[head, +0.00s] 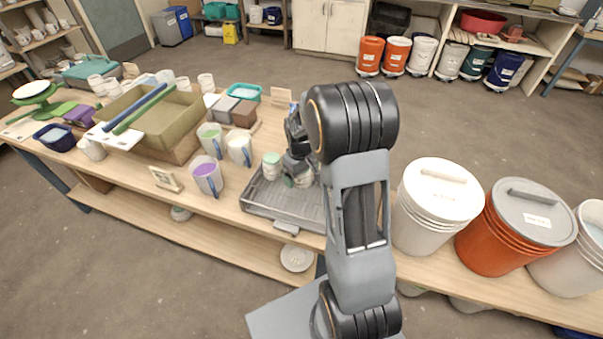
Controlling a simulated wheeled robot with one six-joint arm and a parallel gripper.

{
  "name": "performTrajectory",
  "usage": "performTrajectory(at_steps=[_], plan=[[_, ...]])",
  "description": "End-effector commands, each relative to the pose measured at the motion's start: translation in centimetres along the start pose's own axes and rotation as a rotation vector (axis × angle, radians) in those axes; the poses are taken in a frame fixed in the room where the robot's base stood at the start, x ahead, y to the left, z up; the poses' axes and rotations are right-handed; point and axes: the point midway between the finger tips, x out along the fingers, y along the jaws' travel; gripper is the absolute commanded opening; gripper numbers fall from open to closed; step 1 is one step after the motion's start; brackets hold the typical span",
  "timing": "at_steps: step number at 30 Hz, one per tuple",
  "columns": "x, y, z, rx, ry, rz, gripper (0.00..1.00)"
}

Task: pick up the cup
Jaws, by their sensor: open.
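A small white cup with a green rim (271,166) stands in the grey ridged tray (262,203) on the table. A second pale cup (305,180) is in the tray just right of it, mostly hidden behind my gripper and arm. My gripper (290,178) points down over the tray, open, close to the second cup. I cannot tell whether its fingers are around that cup or only beside it. The task line does not show which cup is meant.
Mugs with blue handles, one holding purple glaze (207,177), stand left of the tray. An olive basin (165,122) is farther left. Lidded buckets, white (428,215) and orange (490,245), stand close on the right. A small card (165,179) sits at the front edge.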

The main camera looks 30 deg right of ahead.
Motion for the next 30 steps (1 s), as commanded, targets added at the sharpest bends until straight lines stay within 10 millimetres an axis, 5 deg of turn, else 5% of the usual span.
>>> performTrajectory(at_steps=[10,27,30], plan=[[0.55,0.00,0.01,0.000,0.000,0.000,0.94],[0.51,0.00,0.00,0.000,0.000,0.000,0.40],[0.48,0.01,-0.02,0.000,0.001,0.001,0.37]])
